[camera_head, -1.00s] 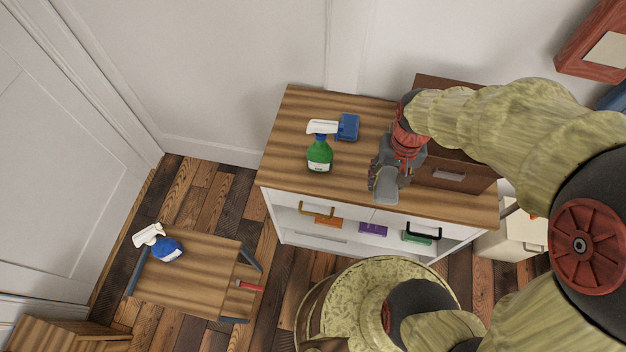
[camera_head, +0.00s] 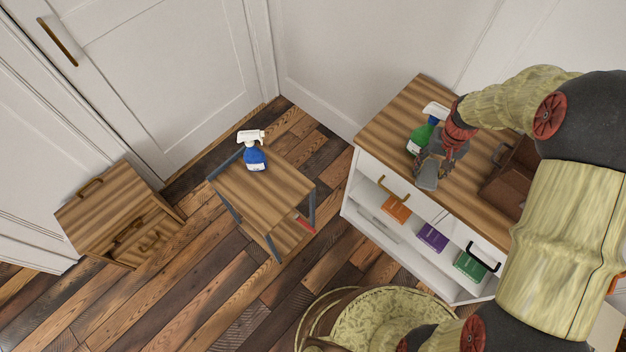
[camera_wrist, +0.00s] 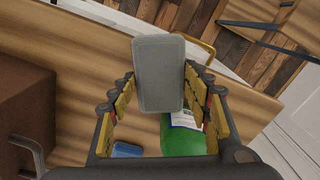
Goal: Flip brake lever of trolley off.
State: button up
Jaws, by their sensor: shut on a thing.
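The trolley (camera_head: 262,187) stands on the floor left of the cabinet, with a wooden top, a lower shelf and blue-grey legs. A red lever (camera_head: 305,224) sticks out low at its right side; its exact setting is too small to tell. A blue spray bottle (camera_head: 254,157) with a white head stands on the trolley top. My gripper (camera_head: 436,164) is above the cabinet top, well right of the trolley. It is shut on a grey rectangular block (camera_wrist: 158,75), which shows between the fingers in the wrist view.
A green spray bottle (camera_head: 421,135) stands beside my gripper. A brown box (camera_head: 511,180) is at right. A small wooden cabinet (camera_head: 112,205) stands at left. Floor before the trolley is clear.

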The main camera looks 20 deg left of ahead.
aim_at(250, 194)
jog(key=j+u, duration=1)
jog(key=i+j, duration=0.1)
jog(key=j, duration=0.2)
jog(key=i+j, duration=0.1)
jog(key=j, duration=0.15)
